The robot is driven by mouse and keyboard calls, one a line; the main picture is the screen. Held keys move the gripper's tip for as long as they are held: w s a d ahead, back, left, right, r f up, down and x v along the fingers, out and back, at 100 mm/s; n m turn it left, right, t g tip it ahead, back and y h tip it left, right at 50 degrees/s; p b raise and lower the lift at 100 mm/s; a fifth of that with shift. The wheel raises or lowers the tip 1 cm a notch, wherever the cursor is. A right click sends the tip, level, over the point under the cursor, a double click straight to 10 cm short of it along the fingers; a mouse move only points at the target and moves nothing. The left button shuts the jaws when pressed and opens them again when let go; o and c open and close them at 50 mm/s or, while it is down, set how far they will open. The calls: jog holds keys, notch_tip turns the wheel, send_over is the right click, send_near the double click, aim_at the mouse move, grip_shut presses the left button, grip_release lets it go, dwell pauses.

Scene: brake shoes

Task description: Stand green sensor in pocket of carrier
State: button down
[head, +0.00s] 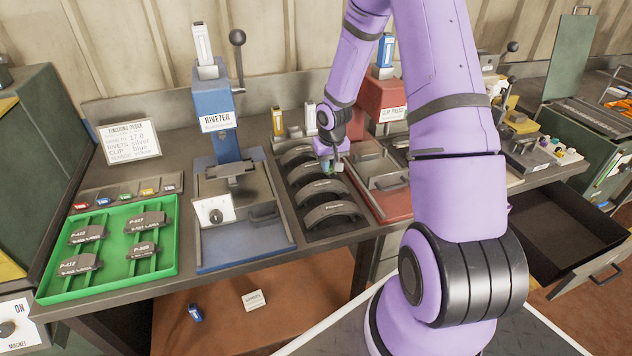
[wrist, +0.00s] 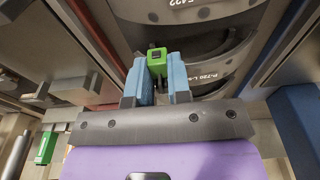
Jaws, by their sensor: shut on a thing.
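My gripper (head: 327,160) is over the rack of curved dark brake shoes in the head view. In the wrist view its blue fingers (wrist: 157,85) are shut on a small green sensor (wrist: 157,55), which has a dark square on its end face. The sensor sits between the fingertips, with a brake shoe behind it. The dark rack (head: 315,227) holds several brake shoes in a column; its shoe (wrist: 215,70) with a printed label is close to the fingers. I cannot tell for sure which thing is the carrier. The sensor's lower end and any pocket below it are hidden.
The blue riveter (head: 213,110) stands left of the rack; the red clip press (head: 390,95) stands right. A green tray (head: 60,292) with labelled shoes is at the far left. Another green block (wrist: 45,147) shows at lower left in the wrist view. An open drawer (head: 560,235) juts out right.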

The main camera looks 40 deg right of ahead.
notch_tip(320, 180, down, 5)
jog(key=shift+r, duration=0.1)
jog(key=a, duration=0.2)
jog(key=w+a, duration=0.1)
jog(key=a, duration=0.1)
jog(key=shift+w+a, duration=0.1)
jog(key=shift+d+f, duration=0.2)
jog(key=shift+f, duration=0.4)
jog(key=shift+f, duration=0.1)
jog(key=c, duration=1.1)
grip_release()
jog(key=shift+o, duration=0.2)
